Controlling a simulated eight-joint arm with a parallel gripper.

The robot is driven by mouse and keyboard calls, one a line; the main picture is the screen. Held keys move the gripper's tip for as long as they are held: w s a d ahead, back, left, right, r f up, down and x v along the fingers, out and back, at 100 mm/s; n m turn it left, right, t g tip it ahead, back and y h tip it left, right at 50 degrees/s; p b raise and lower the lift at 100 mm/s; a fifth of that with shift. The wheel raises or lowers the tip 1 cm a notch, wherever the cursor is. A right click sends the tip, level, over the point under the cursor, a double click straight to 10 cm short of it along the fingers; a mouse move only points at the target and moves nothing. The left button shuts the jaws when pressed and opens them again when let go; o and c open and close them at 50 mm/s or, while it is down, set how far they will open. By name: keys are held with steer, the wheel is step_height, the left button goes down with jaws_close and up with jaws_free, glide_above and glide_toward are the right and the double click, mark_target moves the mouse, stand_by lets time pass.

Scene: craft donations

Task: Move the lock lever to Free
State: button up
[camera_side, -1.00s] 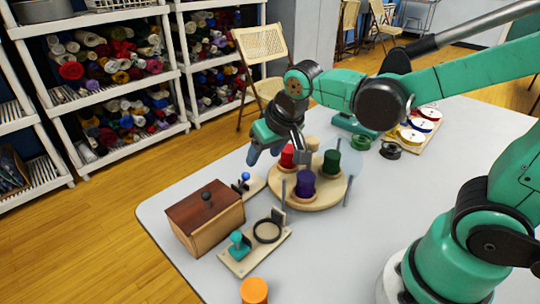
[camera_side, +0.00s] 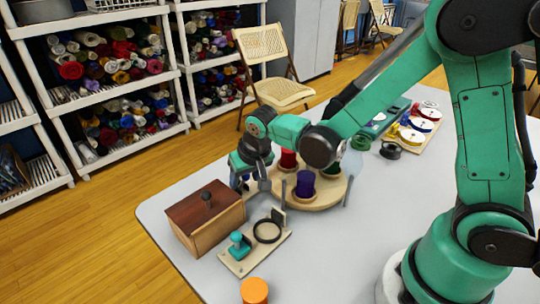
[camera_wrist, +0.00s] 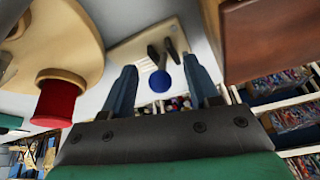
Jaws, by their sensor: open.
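In the wrist view, a lever with a round blue knob (camera_wrist: 160,82) stands on a pale plate (camera_wrist: 128,50), with dark upright parts beside it. Any markings are too small to read. My gripper (camera_wrist: 159,67) is open, with its two blue fingers spread to the left and right of the blue knob; I cannot tell whether either touches it. In the side view my gripper (camera_side: 248,184) points down over this spot, between the wooden box and the round spool stand, and hides most of the lever and plate.
A wooden box (camera_side: 192,234) with a dark knob stands close left. A round stand (camera_side: 318,199) with red and purple spools is close right. A plate with a teal knob (camera_side: 238,244) and black ring lies in front, near an orange cylinder (camera_side: 254,291).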

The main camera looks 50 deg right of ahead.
mark_target(241, 184)
jaws_close()
steer(key=shift+w, duration=0.1)
stand_by(0.3)
steer(key=g, duration=0.1)
steer(key=w+g, duration=0.1)
steer(key=g, duration=0.2)
steer(key=shift+w+r, duration=0.2)
steer(key=shift+w, duration=0.15)
steer(key=shift+w+f+g, duration=0.1)
steer(key=shift+w+g, duration=0.35)
steer(key=shift+g, duration=0.8)
steer(key=shift+w+g, duration=0.45)
steer(key=shift+g, duration=0.8)
